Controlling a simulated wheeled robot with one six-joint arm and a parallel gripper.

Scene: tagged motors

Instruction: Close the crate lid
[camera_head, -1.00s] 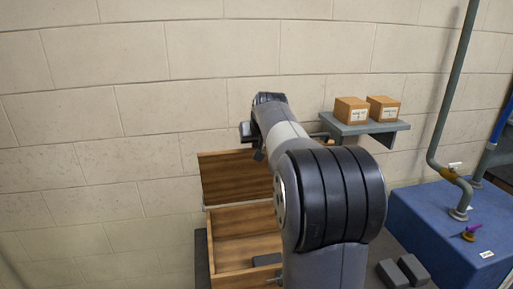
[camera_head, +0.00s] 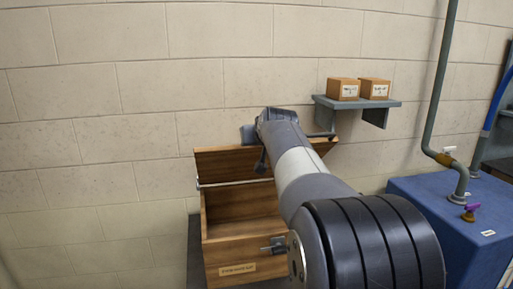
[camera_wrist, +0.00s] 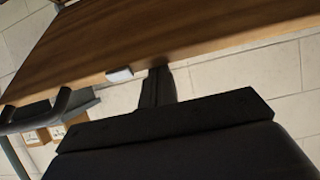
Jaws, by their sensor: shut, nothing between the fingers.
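The wooden crate (camera_head: 225,245) stands open against the wall in the head view, with its inside visible. Its lid (camera_head: 222,164) is raised along the hinge rod at the back. My arm covers the lid's right part and the crate's right part. In the wrist view the lid (camera_wrist: 170,35) spans the top, with a small white piece (camera_wrist: 119,74) on its edge. My gripper (camera_wrist: 157,88) is shut and empty, its tip at or very near the lid's edge; contact cannot be told. In the head view my arm mostly hides it.
A wall shelf (camera_head: 357,104) with two labelled boxes (camera_head: 343,89) is right of the crate. A metal latch (camera_head: 273,246) sticks out from the crate front. The wall is close behind.

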